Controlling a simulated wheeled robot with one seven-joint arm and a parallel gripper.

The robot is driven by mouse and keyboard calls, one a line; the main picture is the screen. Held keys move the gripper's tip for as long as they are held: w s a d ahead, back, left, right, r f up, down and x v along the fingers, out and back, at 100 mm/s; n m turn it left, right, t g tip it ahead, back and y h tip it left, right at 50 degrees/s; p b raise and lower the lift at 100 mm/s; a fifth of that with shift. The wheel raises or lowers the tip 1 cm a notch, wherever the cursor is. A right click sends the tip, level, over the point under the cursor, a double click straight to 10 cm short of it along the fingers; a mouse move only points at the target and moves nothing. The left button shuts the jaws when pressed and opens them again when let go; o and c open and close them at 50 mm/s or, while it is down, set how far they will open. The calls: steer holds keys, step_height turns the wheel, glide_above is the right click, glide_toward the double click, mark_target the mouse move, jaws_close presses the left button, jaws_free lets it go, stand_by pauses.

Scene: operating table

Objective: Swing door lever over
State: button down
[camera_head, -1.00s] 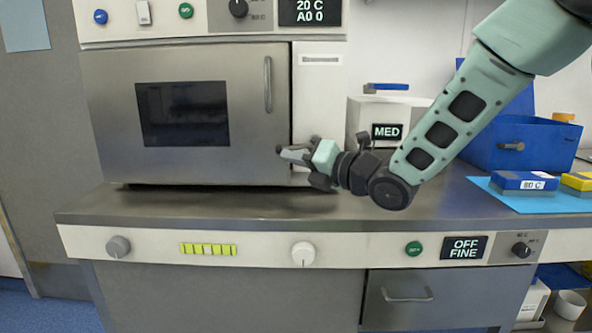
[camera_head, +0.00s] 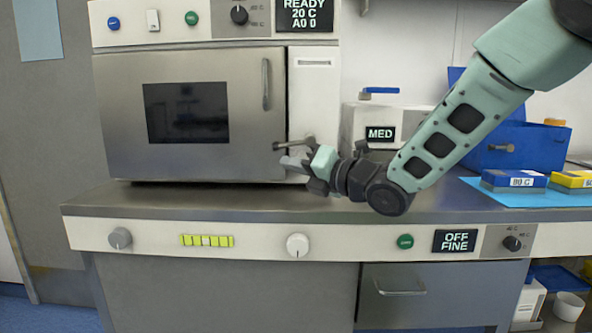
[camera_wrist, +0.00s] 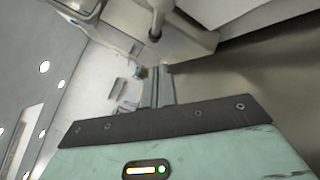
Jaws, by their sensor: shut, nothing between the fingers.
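The steel oven door (camera_head: 248,110) is shut, with a dark window and an upright handle (camera_head: 266,84). A grey door lever (camera_head: 293,144) lies about level across the door's right edge, its end pointing left over the door. My gripper (camera_head: 288,162) is shut and empty, just below the lever in the head view. I cannot tell whether it touches the lever. In the wrist view the closed fingers (camera_wrist: 158,88) point toward the oven front, and a rod-like part, probably the lever (camera_wrist: 158,18), shows above them.
A white MED box (camera_head: 362,113) stands right of the oven, behind my arm. A blue bin (camera_head: 490,148) and small boxes (camera_head: 514,180) are farther right. The counter (camera_head: 200,197) before the oven is clear.

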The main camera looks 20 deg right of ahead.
steer(key=v, duration=1)
steer(key=s+a+f+m+g+h, duration=0.3)
steer(key=s+a+f+m, duration=0.1)
steer(key=f+m, duration=0.35)
steer(key=s+a+f+m+g+h, duration=0.35)
steer(key=f+m, duration=0.25)
steer(key=m, duration=0.2)
steer(key=s+a+f+m+g+h, duration=0.1)
steer(key=s+f+m+g+h, duration=0.25)
steer(key=s, duration=0.65)
steer(key=s+f+m+g, duration=0.2)
steer(key=s+m+g, duration=0.4)
steer(key=s, duration=0.5)
step_height(320, 180, up, 22)
steer(key=m+t+p, duration=0.1)
steer(key=p, duration=2.1)
steer(key=shift+w, duration=0.25)
